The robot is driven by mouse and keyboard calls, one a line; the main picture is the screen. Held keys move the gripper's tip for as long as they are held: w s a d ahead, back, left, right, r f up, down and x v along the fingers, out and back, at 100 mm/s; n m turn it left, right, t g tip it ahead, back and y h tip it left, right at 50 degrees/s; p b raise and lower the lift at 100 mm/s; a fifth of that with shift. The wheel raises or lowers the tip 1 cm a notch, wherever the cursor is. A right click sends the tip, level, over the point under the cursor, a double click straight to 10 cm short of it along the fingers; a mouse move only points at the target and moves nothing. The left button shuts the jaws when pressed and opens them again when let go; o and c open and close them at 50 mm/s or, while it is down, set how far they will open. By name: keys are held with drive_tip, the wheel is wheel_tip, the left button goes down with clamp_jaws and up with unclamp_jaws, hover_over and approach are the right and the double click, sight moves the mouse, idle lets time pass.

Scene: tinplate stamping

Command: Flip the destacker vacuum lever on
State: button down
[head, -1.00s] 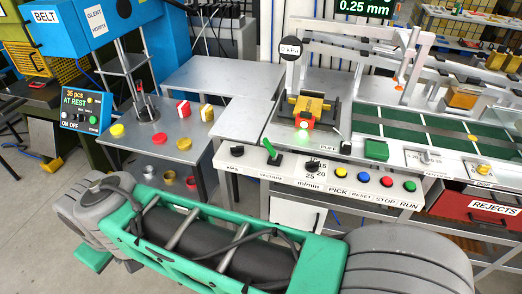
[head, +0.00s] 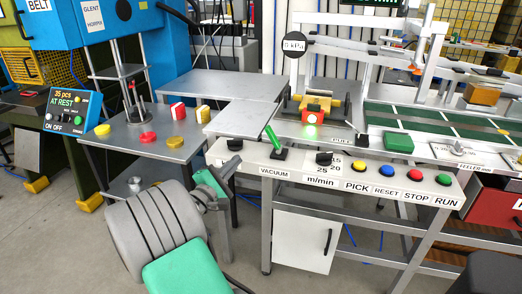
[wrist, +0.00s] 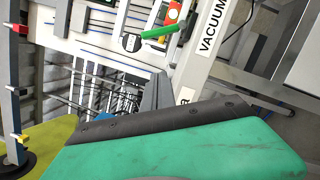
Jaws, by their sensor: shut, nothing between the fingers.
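The vacuum lever (head: 273,138) is a green handle on a dark base, on the front panel above the VACUUM label (head: 273,172). Its handle leans up and to the left in the head view. The green lever also shows near the top of the wrist view (wrist: 160,32), beside the VACUUM label (wrist: 212,25). My gripper (head: 230,168) is shut and empty, below and left of the lever and apart from it, near the panel's left end. A grey fingertip shows in the wrist view (wrist: 157,92), with a large green part of my arm below it.
A black knob (head: 235,145) sits left of the lever and another (head: 324,158) right of it. Yellow, blue, red and green buttons line the panel's right part. A side table (head: 150,140) with coloured tins stands to the left.

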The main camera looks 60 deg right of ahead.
sight(250, 156)
drive_tip(key=d, duration=0.6)
drive_tip(key=d+r, duration=0.1)
drive_tip(key=d, duration=0.2)
drive_tip(key=shift+s+d, duration=0.1)
drive_tip(key=shift+s, duration=0.2)
drive_tip(key=s+r, duration=0.1)
drive_tip(key=s+d+r, duration=0.1)
drive_tip(key=s, duration=0.1)
drive_tip(key=shift+s+d+r, duration=0.1)
drive_tip(key=shift+s, duration=0.1)
drive_tip(key=shift+s+r, duration=0.1)
drive_tip(key=shift+r+m, duration=0.1)
drive_tip(key=shift+m, duration=0.2)
